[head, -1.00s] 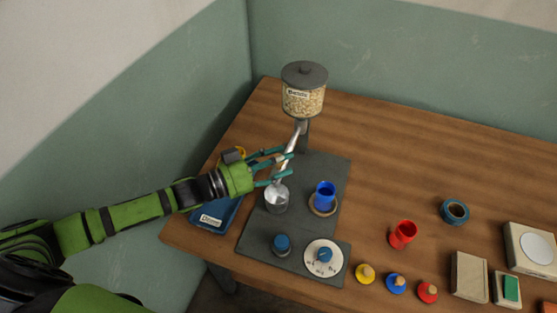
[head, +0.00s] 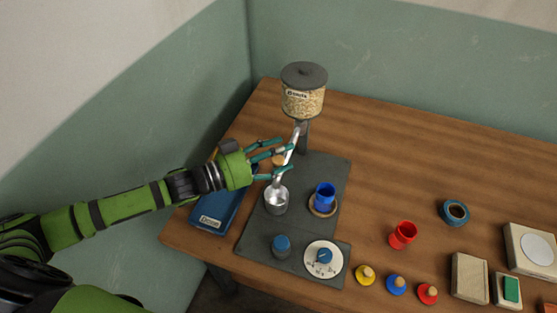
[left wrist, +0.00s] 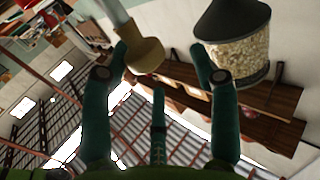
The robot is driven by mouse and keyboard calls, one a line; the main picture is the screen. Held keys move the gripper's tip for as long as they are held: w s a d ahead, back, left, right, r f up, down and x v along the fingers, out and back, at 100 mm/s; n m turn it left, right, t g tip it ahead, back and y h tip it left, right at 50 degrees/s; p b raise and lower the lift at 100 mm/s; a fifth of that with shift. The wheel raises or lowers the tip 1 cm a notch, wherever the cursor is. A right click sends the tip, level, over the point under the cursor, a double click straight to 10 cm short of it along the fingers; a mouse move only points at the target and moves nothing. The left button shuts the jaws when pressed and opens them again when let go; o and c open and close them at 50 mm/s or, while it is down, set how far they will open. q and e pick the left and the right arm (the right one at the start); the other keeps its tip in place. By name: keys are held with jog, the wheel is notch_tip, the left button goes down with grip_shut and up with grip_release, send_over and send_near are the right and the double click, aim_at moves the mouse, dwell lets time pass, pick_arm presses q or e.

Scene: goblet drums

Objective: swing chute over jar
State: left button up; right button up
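The silver chute (head: 293,148) slopes down from below the grain hopper (head: 303,98); its scoop-like lower end is above a grey cup (head: 276,206). A blue cup, perhaps the jar (head: 324,194), stands on a round wooden coaster to the right, apart from the chute end. My left gripper (head: 287,158) is at the chute's left side with its fingers spread. In the left wrist view a tan knob (left wrist: 146,56) on the chute's pale rod sits between the open fingers (left wrist: 158,62), nearer the left one; contact is unclear. My right gripper is out of view.
The dark mat (head: 262,240) also holds a blue-topped knob (head: 281,244) and a white dial (head: 324,258). A blue box (head: 217,212) lies left, under my arm. A red cup (head: 403,235) and several coloured knobbed pieces are at the right.

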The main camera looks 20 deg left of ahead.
pick_arm(q)
notch_tip(320, 180, up, 7)
jog(key=shift+f, duration=0.1)
dwell(0.7)
